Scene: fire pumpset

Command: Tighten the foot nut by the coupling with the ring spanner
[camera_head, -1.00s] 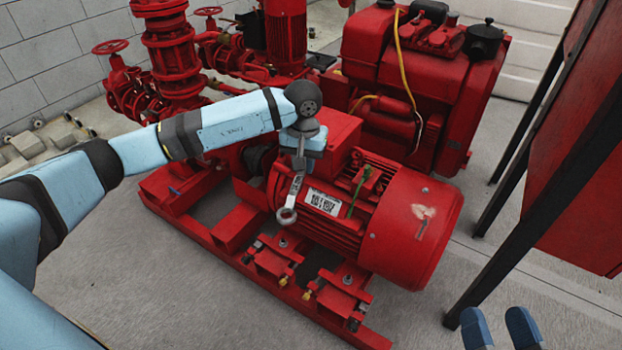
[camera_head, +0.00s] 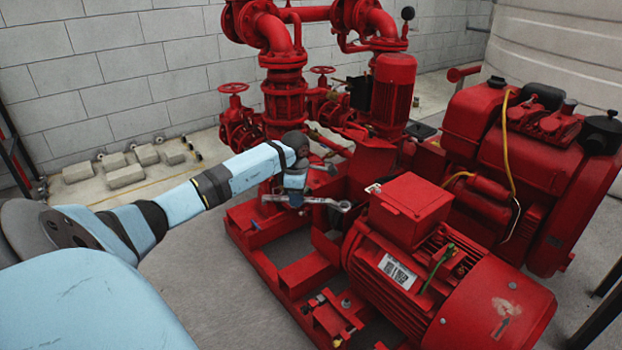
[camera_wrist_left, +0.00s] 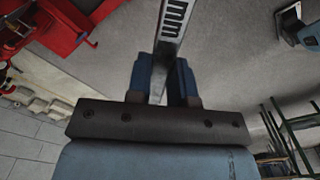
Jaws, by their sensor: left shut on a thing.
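The ring spanner (camera_head: 325,201) is a grey metal bar held roughly level, its ring end to the right, in the air over the left part of the red pumpset. My left gripper (camera_head: 294,199) is shut on it. In the left wrist view the spanner's marked shaft (camera_wrist_left: 174,35) runs between the blue fingers (camera_wrist_left: 163,88). The foot nut by the coupling (camera_head: 346,303) appears as a small grey nut on the red motor foot, below and apart from the spanner. The coupling is hard to make out. A light blue part at the wrist view's upper right seems to be my right gripper (camera_wrist_left: 306,32).
The red motor (camera_head: 455,285) stands right of the spanner. Red pipework with valves (camera_head: 285,100) rises behind my left gripper. A red engine (camera_head: 530,165) stands behind the motor. Grey blocks (camera_head: 125,176) lie by the wall. Bare floor is at the front left.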

